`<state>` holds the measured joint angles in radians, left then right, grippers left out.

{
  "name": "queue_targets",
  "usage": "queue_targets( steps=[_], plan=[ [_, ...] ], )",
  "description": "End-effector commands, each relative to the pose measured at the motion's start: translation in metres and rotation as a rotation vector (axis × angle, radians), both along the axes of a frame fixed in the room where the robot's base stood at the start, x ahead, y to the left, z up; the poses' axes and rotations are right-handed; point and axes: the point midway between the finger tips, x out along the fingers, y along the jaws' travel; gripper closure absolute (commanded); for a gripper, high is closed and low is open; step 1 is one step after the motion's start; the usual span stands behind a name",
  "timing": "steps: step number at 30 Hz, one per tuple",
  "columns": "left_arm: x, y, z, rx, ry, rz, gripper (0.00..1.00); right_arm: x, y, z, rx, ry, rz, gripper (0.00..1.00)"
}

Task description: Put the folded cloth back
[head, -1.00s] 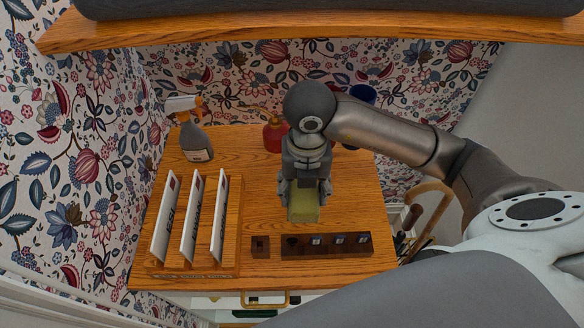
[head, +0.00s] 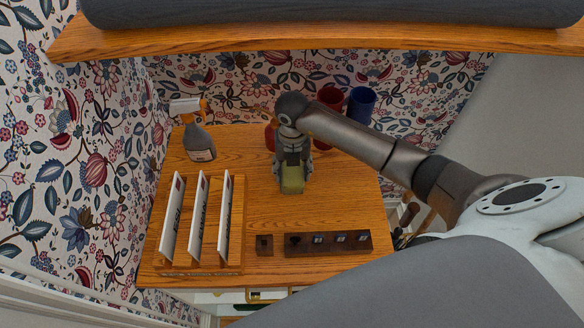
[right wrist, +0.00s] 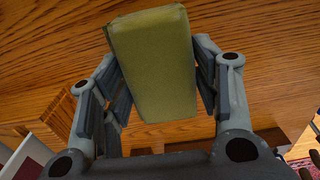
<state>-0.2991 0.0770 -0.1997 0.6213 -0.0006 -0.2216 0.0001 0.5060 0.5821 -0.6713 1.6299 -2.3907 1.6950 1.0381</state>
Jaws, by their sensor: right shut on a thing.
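The folded cloth is a yellow-green block (head: 292,181), seen in the head view over the middle of the wooden table (head: 335,215). My right gripper (head: 291,176) is shut on it. In the right wrist view the cloth (right wrist: 153,65) stands out beyond the fingers of the right gripper (right wrist: 157,85), with table wood behind it. I cannot tell whether the cloth touches the table top. My left gripper is not in view.
A spray bottle (head: 197,135) stands at the back left. A wooden rack (head: 215,263) holds white upright boards at the front left. Dark wooden holders (head: 328,244) lie along the front. A red cup (head: 330,98) and a blue cup (head: 361,104) stand at the back.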

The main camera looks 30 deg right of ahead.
Motion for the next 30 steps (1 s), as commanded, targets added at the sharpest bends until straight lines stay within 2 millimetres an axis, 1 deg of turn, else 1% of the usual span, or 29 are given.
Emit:
queue_targets(
  steps=[1,3,6,11,15,16,20,21,30],
  plan=[
    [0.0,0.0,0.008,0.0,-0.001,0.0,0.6,-0.001,0.001,-0.003,0.001,0.003,-0.001,0.66],
    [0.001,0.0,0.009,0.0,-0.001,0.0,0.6,0.0,0.0,-0.009,0.001,0.0,-0.001,0.66],
    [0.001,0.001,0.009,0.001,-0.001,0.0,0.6,0.0,-0.001,-0.012,0.0,-0.002,0.0,0.66],
    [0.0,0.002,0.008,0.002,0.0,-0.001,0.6,0.0,-0.001,-0.013,0.0,-0.002,0.0,0.66],
    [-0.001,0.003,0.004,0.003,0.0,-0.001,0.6,0.0,0.0,-0.017,0.0,-0.002,0.0,0.66],
    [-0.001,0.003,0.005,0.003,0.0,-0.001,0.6,0.0,0.0,-0.016,0.0,-0.002,0.0,0.41],
    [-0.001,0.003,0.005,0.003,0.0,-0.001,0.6,0.0,-0.001,-0.016,0.0,-0.002,0.0,0.24],
    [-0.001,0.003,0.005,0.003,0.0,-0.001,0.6,0.0,-0.001,-0.016,0.0,-0.002,0.0,0.22],
    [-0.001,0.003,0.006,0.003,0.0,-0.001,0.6,0.0,0.0,-0.015,0.0,-0.002,0.0,0.22]
  ],
)
